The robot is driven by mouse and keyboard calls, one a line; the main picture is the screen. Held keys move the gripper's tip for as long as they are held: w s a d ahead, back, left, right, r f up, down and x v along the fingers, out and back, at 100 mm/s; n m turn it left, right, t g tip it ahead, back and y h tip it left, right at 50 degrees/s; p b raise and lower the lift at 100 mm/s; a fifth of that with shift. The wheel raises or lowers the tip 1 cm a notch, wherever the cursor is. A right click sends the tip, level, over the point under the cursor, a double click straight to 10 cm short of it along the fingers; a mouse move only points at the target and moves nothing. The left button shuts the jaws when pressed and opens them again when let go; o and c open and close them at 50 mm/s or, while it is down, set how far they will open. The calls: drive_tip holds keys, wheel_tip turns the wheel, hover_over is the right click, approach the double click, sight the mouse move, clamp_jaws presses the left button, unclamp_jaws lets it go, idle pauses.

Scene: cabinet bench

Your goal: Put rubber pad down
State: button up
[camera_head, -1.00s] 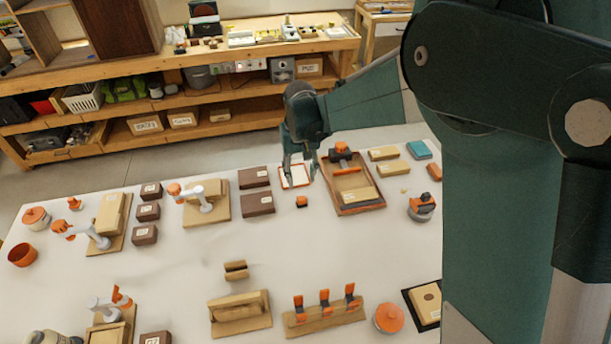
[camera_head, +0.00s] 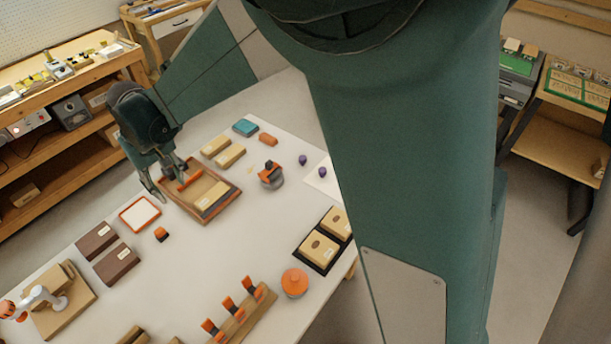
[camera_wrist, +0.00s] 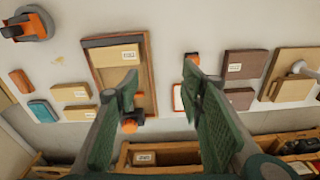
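My gripper (camera_head: 170,187) hangs over the table near the left end of a brown wooden tray (camera_head: 222,208). Its two fingers are spread apart in the wrist view (camera_wrist: 158,82), with nothing held between them. The tray holds a tan labelled block (camera_head: 211,196) and an orange-and-black tool (camera_head: 189,178), partly hidden by the gripper. A white square with an orange-red border (camera_head: 140,214) lies on the table beside the tray; one finger partly hides it in the wrist view. I cannot tell which thing is the rubber pad.
A small orange-and-black block (camera_head: 161,234) lies near the white square. Two dark brown boxes (camera_head: 116,264) are left of it. Tan blocks (camera_head: 230,156), a teal block (camera_head: 245,127) and an orange-topped round item (camera_head: 271,176) lie beyond the tray. Bare table lies in the middle.

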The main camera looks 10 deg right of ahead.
drive_tip(key=s+d+r+m+t, duration=0.1)
drive_tip(key=d+r, duration=0.3)
drive_tip(key=d, duration=0.6)
drive_tip(key=d+r+m+t, duration=0.1)
drive_tip(key=d+r, duration=0.4)
drive_tip(key=d, duration=0.4)
drive_tip(key=s+d+r+m+t, duration=0.1)
drive_tip(key=d+r, duration=0.3)
drive_tip(key=d, duration=0.6)
drive_tip(key=s+d+m+t, duration=0.1)
drive_tip(key=s+d+m, duration=0.1)
drive_tip(key=s+d, duration=0.6)
drive_tip(key=s+d+m+t, duration=0.2)
drive_tip(key=s+d, duration=0.6)
drive_tip(key=d, duration=0.7)
drive_tip(key=shift+d+f+m+h, duration=0.25)
drive_tip(key=shift+d+m+h, duration=0.05)
drive_tip(key=shift+d+m, duration=0.1)
